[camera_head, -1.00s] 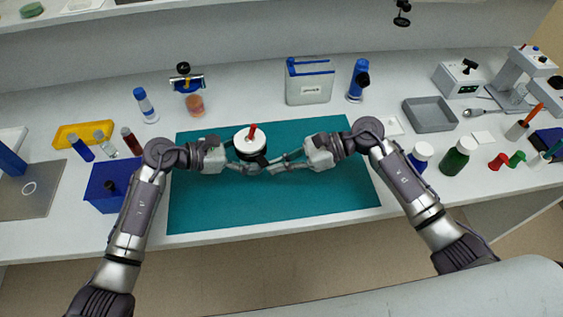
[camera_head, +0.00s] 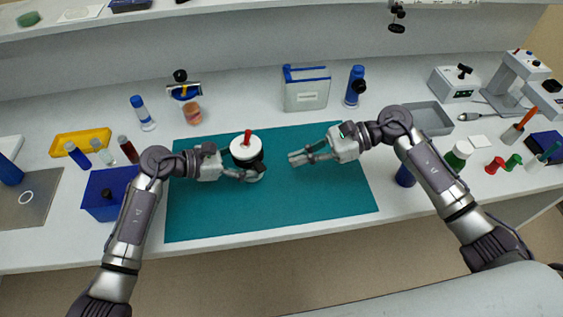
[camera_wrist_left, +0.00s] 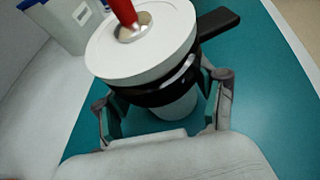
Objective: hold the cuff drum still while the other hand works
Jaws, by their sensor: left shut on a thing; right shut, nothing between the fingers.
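The cuff drum (camera_head: 243,148) stands upright on the teal mat (camera_head: 215,222), left of the mat's middle. It has a white round top, a red peg in its centre and a black band with a black tab. My left gripper (camera_head: 254,173) is shut on the drum from its near left side. In the left wrist view the drum (camera_wrist_left: 140,50) fills the upper middle, with the fingers of my left gripper (camera_wrist_left: 165,105) on either side of its lower body. My right gripper (camera_head: 293,159) is shut and empty above the mat, apart from the drum on its right.
A blue box (camera_head: 103,200) and yellow tray (camera_head: 80,142) are at left. A grey tray (camera_head: 428,118) lies behind my right arm. The mat's front half is clear.

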